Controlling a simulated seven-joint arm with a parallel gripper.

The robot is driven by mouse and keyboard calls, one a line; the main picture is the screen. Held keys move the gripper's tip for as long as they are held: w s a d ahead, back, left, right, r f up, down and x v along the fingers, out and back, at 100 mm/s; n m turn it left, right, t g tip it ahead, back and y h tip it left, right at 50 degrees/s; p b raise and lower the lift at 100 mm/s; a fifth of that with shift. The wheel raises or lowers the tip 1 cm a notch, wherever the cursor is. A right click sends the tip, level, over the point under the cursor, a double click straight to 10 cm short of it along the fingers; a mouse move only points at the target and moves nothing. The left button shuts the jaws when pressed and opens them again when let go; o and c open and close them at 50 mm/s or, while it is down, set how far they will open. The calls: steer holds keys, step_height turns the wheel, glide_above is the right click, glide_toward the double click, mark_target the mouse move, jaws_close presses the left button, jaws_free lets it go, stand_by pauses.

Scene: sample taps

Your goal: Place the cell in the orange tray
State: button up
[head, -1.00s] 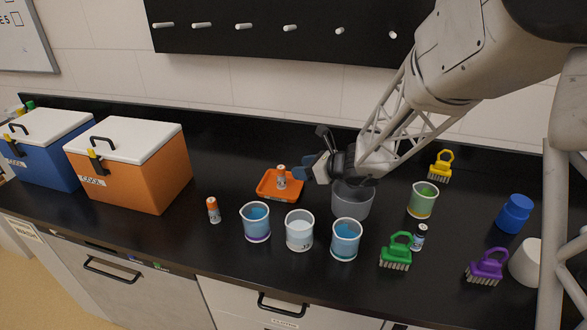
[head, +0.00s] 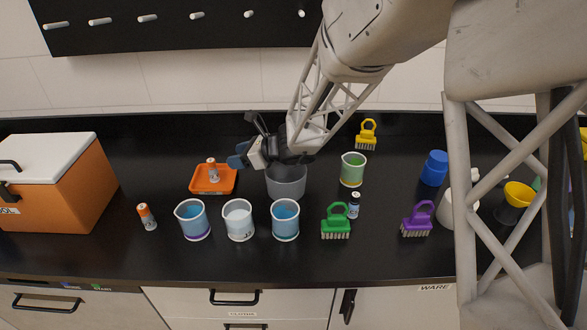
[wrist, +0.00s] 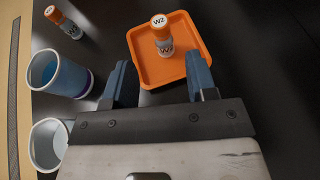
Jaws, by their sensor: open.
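A small white cylinder with an orange top (head: 212,171), apparently the cell, stands upright in the orange tray (head: 226,189). In the wrist view this cell (wrist: 164,42) reads "W2" on its top and stands inside the rim of the tray (wrist: 190,72). A similar orange-topped cylinder (head: 147,217) stands on the bench left of the tray; it also shows in the wrist view (wrist: 64,22). My gripper (wrist: 160,78) is open and empty, its blue fingers apart. In the head view my gripper (head: 243,155) is just right of and above the tray.
A grey bin (head: 287,184) is below my wrist. Three beakers, one of them the clear beaker (head: 239,222), line the front. A green brush (head: 336,222), a dark-capped vial (head: 354,205) and a green beaker (head: 353,170) stand right. An orange cooler (head: 75,190) is left.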

steer(key=s+d+r+n+h, duration=0.4)
steer(key=s+d+n, duration=0.3)
steer(key=s+d, duration=0.4)
steer(key=s+d+r+n+h, duration=0.4)
steer(key=s+d+n, duration=0.3)
steer(key=s+d, duration=0.3)
steer(key=s+d+r+n+h, duration=0.4)
steer(key=s+d, duration=0.7)
steer(key=s, duration=0.3)
steer(key=n+h, duration=0.1)
steer(key=n, duration=0.1)
steer(key=shift+d+n+g, duration=0.35)
steer(key=shift+n+g, duration=0.05)
